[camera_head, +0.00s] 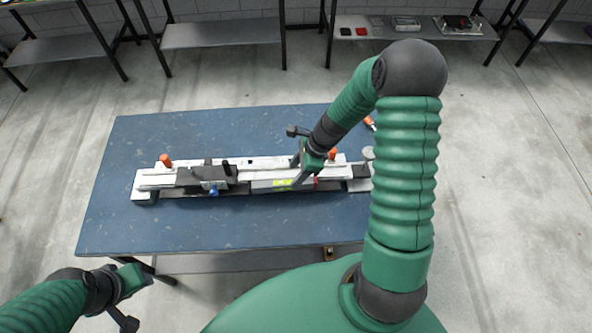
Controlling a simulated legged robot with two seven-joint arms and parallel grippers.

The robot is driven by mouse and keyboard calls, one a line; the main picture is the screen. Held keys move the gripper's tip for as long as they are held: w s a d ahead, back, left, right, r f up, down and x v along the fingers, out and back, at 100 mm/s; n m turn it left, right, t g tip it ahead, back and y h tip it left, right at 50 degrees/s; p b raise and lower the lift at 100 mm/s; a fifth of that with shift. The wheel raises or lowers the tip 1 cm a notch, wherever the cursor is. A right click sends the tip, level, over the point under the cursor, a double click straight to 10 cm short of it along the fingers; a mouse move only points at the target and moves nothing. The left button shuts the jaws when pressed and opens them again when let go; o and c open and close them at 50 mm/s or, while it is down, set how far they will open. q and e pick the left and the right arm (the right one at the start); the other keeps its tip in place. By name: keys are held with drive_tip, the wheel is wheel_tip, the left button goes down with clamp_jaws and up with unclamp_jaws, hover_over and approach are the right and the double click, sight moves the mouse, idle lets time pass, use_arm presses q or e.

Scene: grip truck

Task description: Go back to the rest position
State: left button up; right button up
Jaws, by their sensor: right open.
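My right gripper (303,178) is open over the right half of a long metal fixture on the blue table. Its fingers reach down to a grey block with a yellow-green label (283,184); I cannot tell if they touch it. My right arm comes up from the lower right and bends down to the table. My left gripper (137,292) hangs at the lower left, off the table's front edge and clear of it. I see nothing in it, but its jaw gap does not show clearly.
The blue table (240,128) carries the fixture (150,182), with orange knobs (166,160) and a small blue part (214,190). My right arm hides its right end. Shelves (222,33) line the back wall. The concrete floor left of the table is clear.

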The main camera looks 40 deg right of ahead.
drive_tip(key=shift+w+f, duration=0.1)
drive_tip(key=shift+w, duration=0.05)
use_arm(q)
drive_tip(key=shift+w+a+f, duration=0.1)
drive_tip(key=shift+a+f, duration=0.1)
use_arm(e)
drive_tip(key=s+a+r+n+h, duration=0.2)
drive_tip(key=s+a+r+n, duration=0.2)
drive_tip(key=n, duration=0.8)
drive_tip(key=s+a+r+n+h, duration=0.2)
drive_tip(key=s+a+r+n, duration=0.3)
drive_tip(key=n, duration=0.7)
drive_tip(key=shift+v, duration=1.05)
use_arm(q)
drive_tip(key=shift+d, duration=0.1)
